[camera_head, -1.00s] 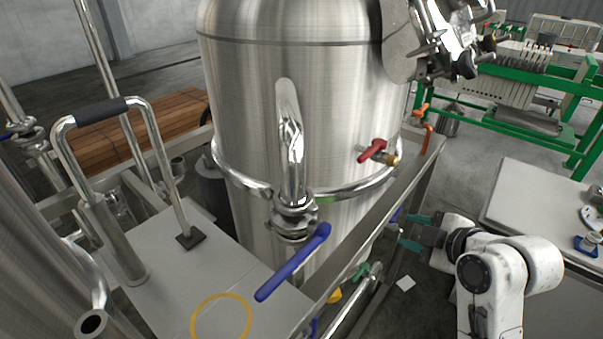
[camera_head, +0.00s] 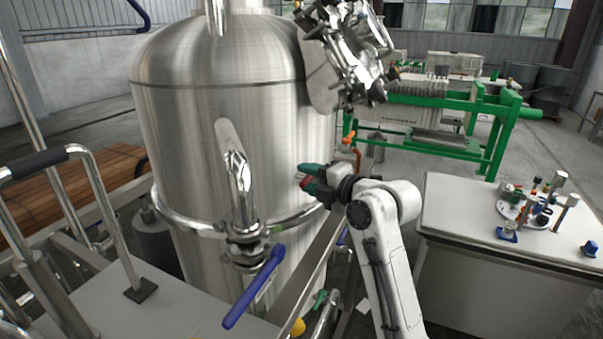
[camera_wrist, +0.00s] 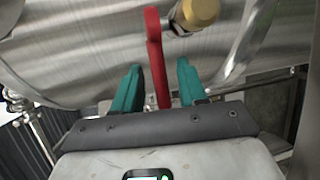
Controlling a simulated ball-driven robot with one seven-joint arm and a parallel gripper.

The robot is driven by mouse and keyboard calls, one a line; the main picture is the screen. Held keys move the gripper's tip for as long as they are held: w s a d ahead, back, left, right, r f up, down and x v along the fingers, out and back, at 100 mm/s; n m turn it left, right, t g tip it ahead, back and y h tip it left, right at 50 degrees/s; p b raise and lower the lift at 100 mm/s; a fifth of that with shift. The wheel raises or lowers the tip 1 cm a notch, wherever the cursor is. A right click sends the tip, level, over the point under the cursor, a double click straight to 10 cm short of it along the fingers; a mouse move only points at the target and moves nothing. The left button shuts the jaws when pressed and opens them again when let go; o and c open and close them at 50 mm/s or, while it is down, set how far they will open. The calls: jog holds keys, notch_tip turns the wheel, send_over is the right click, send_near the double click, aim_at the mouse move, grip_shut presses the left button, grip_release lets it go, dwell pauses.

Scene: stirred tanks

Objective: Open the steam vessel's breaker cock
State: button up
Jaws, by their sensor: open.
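The steel vessel (camera_head: 265,125) stands in the middle of the head view. A red-handled cock with a brass fitting (camera_wrist: 197,12) is on its right side. In the wrist view the red lever (camera_wrist: 155,50) runs lengthwise between the two teal fingers of my gripper (camera_wrist: 159,68). Clear gaps show on both sides of it, and the gripper is open. In the head view my gripper (camera_head: 307,178) is at the vessel's wall, and it mostly hides the cock; only bits of red show there.
A steel pipe with a long blue lever (camera_head: 254,287) stands in front of the vessel. An orange-handled valve (camera_head: 349,138) is right of the vessel, and a green handle (camera_head: 320,299) is low down. A white bench (camera_head: 465,225) with small parts stands at right.

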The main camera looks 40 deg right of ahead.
jog(key=shift+w+f, duration=0.15)
jog(key=shift+w, duration=0.55)
jog(key=shift+w+f, duration=0.1)
jog(key=shift+w, duration=0.6)
jog(key=shift+d, duration=0.1)
grip_shut()
